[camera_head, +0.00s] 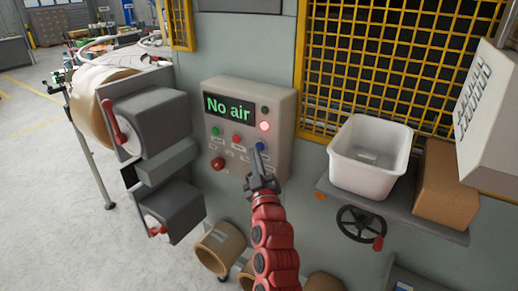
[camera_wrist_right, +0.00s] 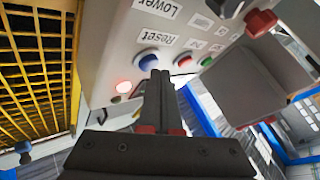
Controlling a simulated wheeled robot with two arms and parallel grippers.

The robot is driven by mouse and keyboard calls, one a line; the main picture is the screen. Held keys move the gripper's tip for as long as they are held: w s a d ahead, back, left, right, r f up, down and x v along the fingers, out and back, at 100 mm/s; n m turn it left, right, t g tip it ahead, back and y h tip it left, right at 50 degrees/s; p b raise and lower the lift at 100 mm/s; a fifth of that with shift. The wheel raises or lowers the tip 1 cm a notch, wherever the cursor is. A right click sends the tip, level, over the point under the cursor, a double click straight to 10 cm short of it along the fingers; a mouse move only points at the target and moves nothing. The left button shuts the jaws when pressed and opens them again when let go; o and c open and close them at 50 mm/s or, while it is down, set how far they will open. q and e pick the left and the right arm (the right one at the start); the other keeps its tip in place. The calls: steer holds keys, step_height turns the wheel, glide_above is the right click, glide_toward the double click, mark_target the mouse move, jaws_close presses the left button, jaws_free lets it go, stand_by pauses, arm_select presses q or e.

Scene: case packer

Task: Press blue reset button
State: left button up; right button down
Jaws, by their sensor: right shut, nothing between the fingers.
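The blue reset button (camera_head: 260,146) is on the lower right of the beige control panel (camera_head: 284,120). In the right wrist view the fingertips (camera_wrist_right: 156,73) overlap the button's near edge. I cannot tell whether they touch it. My left gripper is not in view.
The panel's green display (camera_head: 227,108) reads "No air", and a red lamp (camera_head: 265,126) glows beside it. Green (camera_head: 216,131) and red (camera_head: 236,136) buttons and a red knob (camera_head: 218,164) sit left of the blue one. A white bin (camera_head: 370,157) stands on a shelf at right.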

steer(key=shift+w+d+b, duration=0.25)
steer(key=shift+w+b, duration=0.1)
steer(key=shift+b, duration=0.05)
stand_by(0.6)
stand_by(0.3)
steer(key=shift+s+a+p, duration=0.4)
steer(key=shift+s+a, duration=0.05)
steer(key=shift+s, duration=0.25)
steer(key=shift+a, duration=0.1)
steer(key=s+a+p, duration=0.1)
steer(key=s, duration=0.1)
steer(key=s+a+p, duration=0.1)
steer(key=s+p, duration=0.1)
steer(key=shift+a, duration=0.4)
